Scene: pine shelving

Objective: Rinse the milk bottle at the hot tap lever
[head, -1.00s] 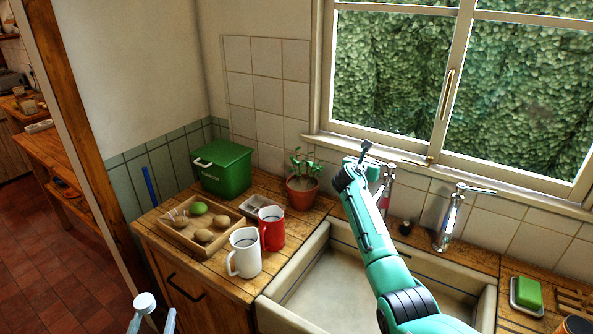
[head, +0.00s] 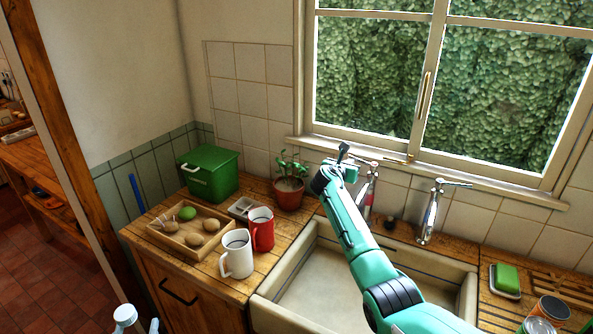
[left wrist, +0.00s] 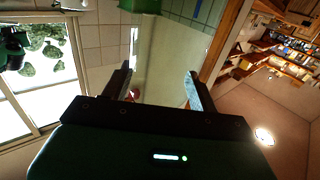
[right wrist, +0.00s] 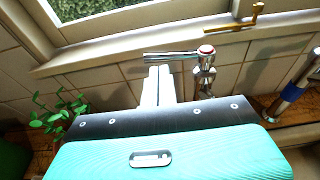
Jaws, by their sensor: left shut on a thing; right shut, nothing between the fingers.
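The milk bottle (head: 125,315) shows only its pale rounded top at the bottom left of the head view. My left gripper is shut on it, mostly below the frame. In the left wrist view its fingers (left wrist: 160,85) stand apart around a pale, see-through shape that is hard to make out. The hot tap lever (right wrist: 172,57) is a chrome bar on a red-ringed tap behind the sink, also in the head view (head: 364,161). My right gripper (right wrist: 155,75) is shut and empty. Its fingertips are just below the lever's left end; I cannot tell whether they touch.
The sink (head: 320,285) lies under my right arm. A second tap (head: 431,210) stands to the right. A white mug (head: 237,254), red mug (head: 261,230), wooden tray (head: 165,242), green box (head: 208,173) and potted plant (head: 289,192) crowd the left counter. A green sponge (head: 507,277) lies right.

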